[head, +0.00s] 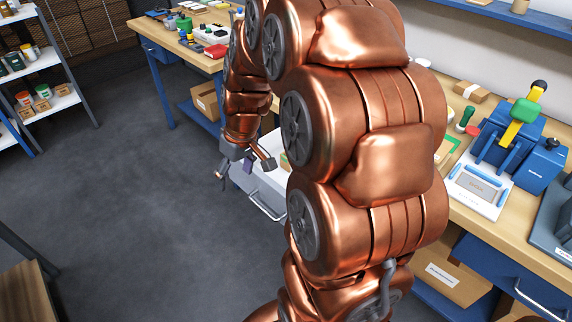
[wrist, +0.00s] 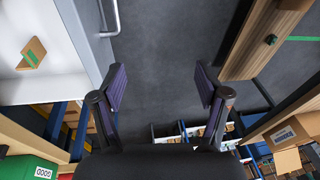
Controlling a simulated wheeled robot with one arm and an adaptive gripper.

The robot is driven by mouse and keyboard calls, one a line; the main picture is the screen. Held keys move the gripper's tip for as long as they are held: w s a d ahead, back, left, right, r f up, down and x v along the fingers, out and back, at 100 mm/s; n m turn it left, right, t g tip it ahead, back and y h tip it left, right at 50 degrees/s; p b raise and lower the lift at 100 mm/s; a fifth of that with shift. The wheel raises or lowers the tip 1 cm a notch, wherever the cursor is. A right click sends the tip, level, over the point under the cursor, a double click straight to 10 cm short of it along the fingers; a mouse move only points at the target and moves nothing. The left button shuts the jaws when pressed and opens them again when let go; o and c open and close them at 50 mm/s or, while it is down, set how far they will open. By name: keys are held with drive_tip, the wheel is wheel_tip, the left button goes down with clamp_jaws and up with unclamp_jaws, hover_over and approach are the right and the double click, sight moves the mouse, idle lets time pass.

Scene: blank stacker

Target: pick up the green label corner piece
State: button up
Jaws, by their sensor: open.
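A tan corner piece with a green label (wrist: 32,54) lies in the white open drawer (wrist: 35,110), at the left of the wrist view. In the head view, a small tan and green bit (head: 285,162) shows in the drawer beside my arm; most of it is hidden. My gripper (wrist: 162,84) is open and empty, its dark purple pads wide apart. It points at the grey floor past the drawer's front wall, to the right of the piece and apart from it. In the head view, my gripper (head: 245,170) hangs by the drawer's left side.
The drawer's metal handle (wrist: 112,18) is close to my left finger. The workbench (head: 487,205) holds a blue press (head: 552,160). Open floor (head: 170,200) lies left of my arm.

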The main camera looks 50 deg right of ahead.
drive_tip(key=shift+t, duration=0.9)
drive_tip(key=w+d+f, duration=0.1)
drive_tip(key=d, duration=0.3)
drive_tip(key=w+d+f+b, duration=0.1)
drive_tip(key=w+d+f, duration=0.1)
drive_tip(key=d, duration=0.2)
drive_tip(key=w+d+f, duration=0.2)
drive_tip(key=d, duration=0.1)
drive_tip(key=shift+d+f+b, duration=0.1)
drive_tip(key=shift+d+b, duration=0.25)
drive_tip(key=shift+d, duration=0.05)
drive_tip(key=t+h+b, duration=0.1)
drive_tip(key=h, duration=0.1)
approach(285, 157)
wheel_tip(285, 157, down, 5)
drive_tip(key=w+d, duration=0.2)
drive_tip(key=shift+w+f+m, duration=0.2)
drive_tip(key=shift+w+m, duration=0.1)
drive_tip(key=shift+m, duration=0.1)
drive_tip(key=shift+p+x, duration=0.65)
drive_tip(key=shift+x, duration=2.95)
drive_tip(key=shift+w+d, duration=0.1)
drive_tip(key=shift+w, duration=0.05)
drive_tip(key=shift+c, duration=0.2)
drive_tip(key=c, duration=0.8)
